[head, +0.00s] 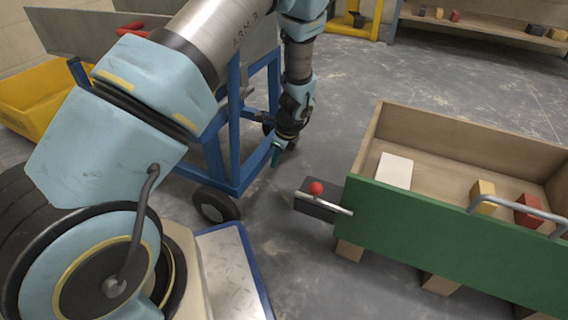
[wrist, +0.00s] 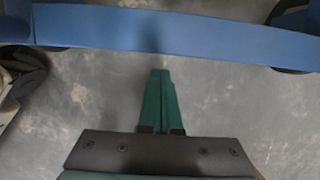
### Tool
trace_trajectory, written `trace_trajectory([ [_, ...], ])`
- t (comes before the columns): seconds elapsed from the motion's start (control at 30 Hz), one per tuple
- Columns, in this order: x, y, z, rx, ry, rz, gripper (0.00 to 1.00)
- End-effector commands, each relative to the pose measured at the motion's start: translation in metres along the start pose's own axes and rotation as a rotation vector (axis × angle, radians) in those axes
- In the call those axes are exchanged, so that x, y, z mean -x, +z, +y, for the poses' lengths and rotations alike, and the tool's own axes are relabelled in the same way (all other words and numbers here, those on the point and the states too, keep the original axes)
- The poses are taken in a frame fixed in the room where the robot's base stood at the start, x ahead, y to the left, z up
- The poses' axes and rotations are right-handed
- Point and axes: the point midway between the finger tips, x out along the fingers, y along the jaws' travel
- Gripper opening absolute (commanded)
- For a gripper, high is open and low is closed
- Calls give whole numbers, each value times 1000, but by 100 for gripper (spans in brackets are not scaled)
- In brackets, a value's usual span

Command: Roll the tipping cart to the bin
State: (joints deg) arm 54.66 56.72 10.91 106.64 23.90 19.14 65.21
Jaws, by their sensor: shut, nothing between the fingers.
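The tipping cart stands left of centre in the head view, with a blue tubular frame (head: 238,125), a grey tub (head: 95,30) and dark wheels (head: 215,204). My arm hides much of it. My gripper (head: 276,157) is low over the floor, just right of the blue frame. Its green fingers (wrist: 160,100) are shut and empty in the wrist view. A blue bar of the frame (wrist: 170,36) crosses ahead of the fingertips, with a visible gap of floor between. A yellow container (head: 35,92), probably the bin, is at the far left, partly hidden behind the cart and my arm.
A wooden box with a green front (head: 430,235) stands at right on wooden blocks. It holds a white block (head: 394,171), yellow (head: 483,197) and red (head: 528,209) blocks. A red-knobbed lever (head: 316,188) juts from its left. A shelf (head: 480,28) is at the back; floor between is clear.

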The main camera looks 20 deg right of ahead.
Motion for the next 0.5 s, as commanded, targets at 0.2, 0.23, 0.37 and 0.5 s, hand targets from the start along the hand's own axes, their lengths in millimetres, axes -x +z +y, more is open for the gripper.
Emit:
trace_trajectory([
  [0.2, -5, 14, 1, -1, 1, 1, 0],
  [0.23, -5, 14, 1, -1, 1, 1, 0],
  [0.37, -4, 15, 1, -2, 1, 1, 0],
  [0.5, -4, 15, 1, -2, 1, 0, 0],
])
